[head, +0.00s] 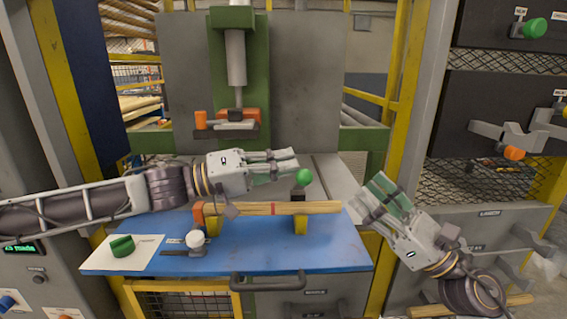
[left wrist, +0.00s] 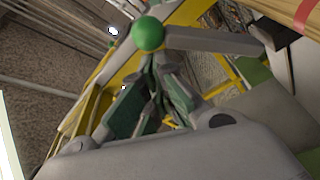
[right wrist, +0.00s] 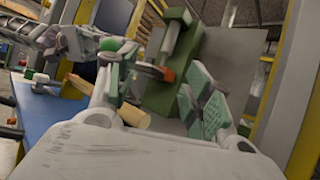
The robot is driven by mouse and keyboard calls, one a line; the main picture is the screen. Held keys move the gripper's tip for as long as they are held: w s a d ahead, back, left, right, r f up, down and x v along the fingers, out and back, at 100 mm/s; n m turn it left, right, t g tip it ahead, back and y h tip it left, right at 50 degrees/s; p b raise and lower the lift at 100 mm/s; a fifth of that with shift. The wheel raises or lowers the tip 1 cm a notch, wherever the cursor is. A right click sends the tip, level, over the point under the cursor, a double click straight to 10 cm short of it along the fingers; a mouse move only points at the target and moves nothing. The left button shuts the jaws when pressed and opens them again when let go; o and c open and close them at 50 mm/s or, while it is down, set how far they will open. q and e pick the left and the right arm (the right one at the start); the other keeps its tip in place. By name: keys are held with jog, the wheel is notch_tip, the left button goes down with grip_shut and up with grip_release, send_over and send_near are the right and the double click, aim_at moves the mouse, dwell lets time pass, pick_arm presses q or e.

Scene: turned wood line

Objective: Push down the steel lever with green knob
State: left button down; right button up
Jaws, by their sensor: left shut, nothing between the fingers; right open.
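The green ball knob (head: 304,177) of the steel lever sits just off the fingertips of my left gripper (head: 294,163), low and to the right of them. In the left wrist view the knob (left wrist: 148,33) shows just beyond the closed fingertips, and its grey steel lever (left wrist: 215,42) runs to the right. I cannot tell whether fingertips and knob touch. My left gripper is shut and empty. My right gripper (head: 366,194) is open and empty, right of the knob beside the blue table.
A wooden bar (head: 285,209) with a red band lies across yellow supports on the blue table (head: 250,257). A green knob (head: 122,246) on a white sheet and a white knob (head: 196,239) are at the left. A green press (head: 229,18) stands behind. Other levers (head: 515,132) line the right cabinet.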

jog(key=w+d+f+m+t+h, duration=0.2)
jog(key=d+f+m+h, duration=0.4)
jog(key=f+m+h, duration=0.5)
jog(key=w+d+f+m+t+h, duration=0.1)
jog(key=d+f+m+h, duration=0.65)
jog(key=m, duration=0.75)
jog(key=s+a+f+m+g, duration=0.2)
jog(key=a+f+m+g, duration=0.4)
jog(key=a+f+m, duration=0.45)
jog(key=s+a+f+m+g+y, duration=0.4)
jog(key=s+a+f+m+y, duration=0.15)
jog(key=a+f, duration=0.3)
jog(key=s+d+f+m+g+h, duration=0.1)
jog(key=s+d+f+g+h, duration=0.1)
jog(key=s+f+g, duration=0.4)
jog(key=s+f, duration=0.4)
jog(key=f, duration=0.1)
jog(key=shift+s+d+f, duration=0.2)
jog(key=shift+s+d, duration=0.05)
jog(key=shift+s, duration=0.15)
jog(key=shift+w+f+g, duration=0.1)
jog(key=shift+f+g, duration=0.05)
jog(key=shift+g, duration=0.15)
